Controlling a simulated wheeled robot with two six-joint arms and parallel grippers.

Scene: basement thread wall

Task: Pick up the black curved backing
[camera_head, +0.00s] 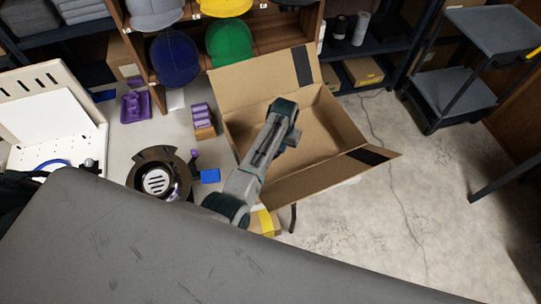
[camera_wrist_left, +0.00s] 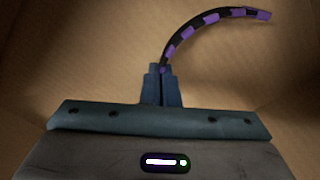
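The black curved backing (camera_wrist_left: 205,30), a thin arc with purple bands, shows in the left wrist view. One end is between the fingertips of my left gripper (camera_wrist_left: 162,85); the rest arcs up and to the right. The fingers are shut on that end. In the head view my left gripper (camera_head: 280,153) is inside the open cardboard box (camera_head: 235,82). The backing cannot be made out there, as my arm and gripper cover that part. Brown cardboard surrounds the gripper in the wrist view. My right gripper is not in view.
The box's flaps stand open around my arm. Left of it, the worktop holds a dark round fixture (camera_head: 158,181), purple spools (camera_head: 203,116) and a blue block (camera_head: 210,176). Shelves with caps stand behind. A grey cart (camera_head: 470,95) and open floor are on the right.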

